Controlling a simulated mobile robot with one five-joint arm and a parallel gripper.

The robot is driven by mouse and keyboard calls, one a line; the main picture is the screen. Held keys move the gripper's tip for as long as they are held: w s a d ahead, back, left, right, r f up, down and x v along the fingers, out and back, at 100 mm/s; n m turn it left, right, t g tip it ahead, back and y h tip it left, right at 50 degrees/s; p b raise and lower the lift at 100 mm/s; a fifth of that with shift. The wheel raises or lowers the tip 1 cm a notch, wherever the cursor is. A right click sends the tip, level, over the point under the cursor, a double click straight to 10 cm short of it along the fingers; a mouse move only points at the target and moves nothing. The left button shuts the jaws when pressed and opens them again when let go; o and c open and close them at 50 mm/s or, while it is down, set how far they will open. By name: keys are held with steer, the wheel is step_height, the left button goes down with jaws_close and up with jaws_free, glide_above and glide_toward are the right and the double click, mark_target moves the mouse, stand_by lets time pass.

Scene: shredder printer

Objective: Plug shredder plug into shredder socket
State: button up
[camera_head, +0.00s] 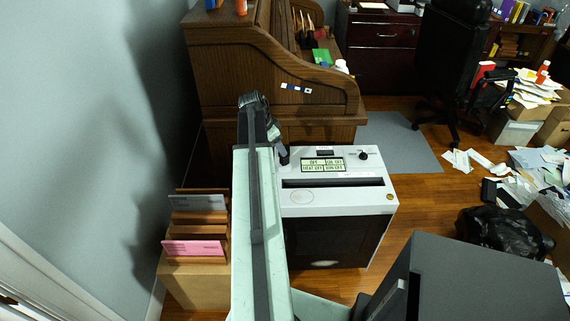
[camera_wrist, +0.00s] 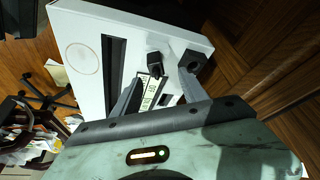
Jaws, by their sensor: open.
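The shredder (camera_head: 372,199) stands with its pale top up, and that top also shows in the wrist view (camera_wrist: 82,35). My gripper (camera_head: 283,152) is over the shredder's back left corner. In the wrist view my gripper (camera_wrist: 160,82) is open, its two grey fingers spread over the shredder top. A small black block (camera_wrist: 155,65), which looks like the shredder plug, shows between the fingertips. I cannot tell if either finger touches it. A dark fitting (camera_wrist: 193,62) with a black centre is near the shredder's corner by the right finger. It may be the socket.
A wooden roll-top desk (camera_head: 230,75) stands close behind the shredder. A wooden rack (camera_head: 200,220) with cards is left of my arm. A dark cabinet (camera_head: 480,285) is at front right, with a black bag (camera_head: 503,232) behind it. Open floor (camera_head: 415,195) lies right of the shredder.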

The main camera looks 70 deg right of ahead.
mark_target(284, 162)
steer(key=b+x, duration=0.1)
steer(key=x, duration=0.1)
steer(key=b+x, duration=0.2)
steer(key=a+b+x, duration=0.1)
steer(key=b+x, duration=0.1)
steer(key=shift+s+d+f, duration=0.15)
steer(key=shift+f, duration=0.4)
steer(key=shift+r, duration=0.2)
jaws_close()
